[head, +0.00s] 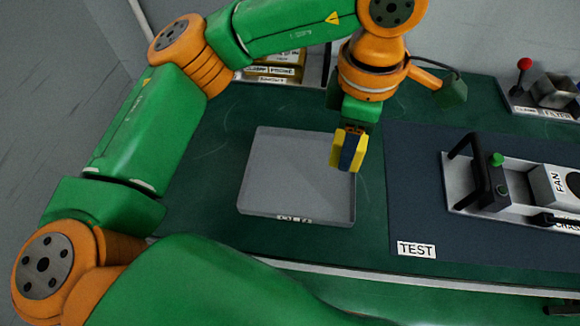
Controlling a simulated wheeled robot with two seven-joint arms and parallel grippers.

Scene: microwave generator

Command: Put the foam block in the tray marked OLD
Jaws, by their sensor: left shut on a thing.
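My left gripper (348,155) reaches down from above and is shut on a yellow block (336,152), which looks like the foam block. A dark finger covers the middle of the block, with yellow showing on both sides. The block appears over the right edge of a shallow grey tray (265,185); its exact height above the tray is hard to tell. The tray lies flat on the green bench and looks empty. A small white label (294,219) is on its front edge, too small to read surely. My right gripper is not in view.
Right of the tray is a dark mat labelled TEST (416,249), bearing a grey unit (510,185) with a black handle, a green knob and a FAN part. Labelled boxes (272,70) stand behind. Another holder (545,95) with a red-topped lever is at back right.

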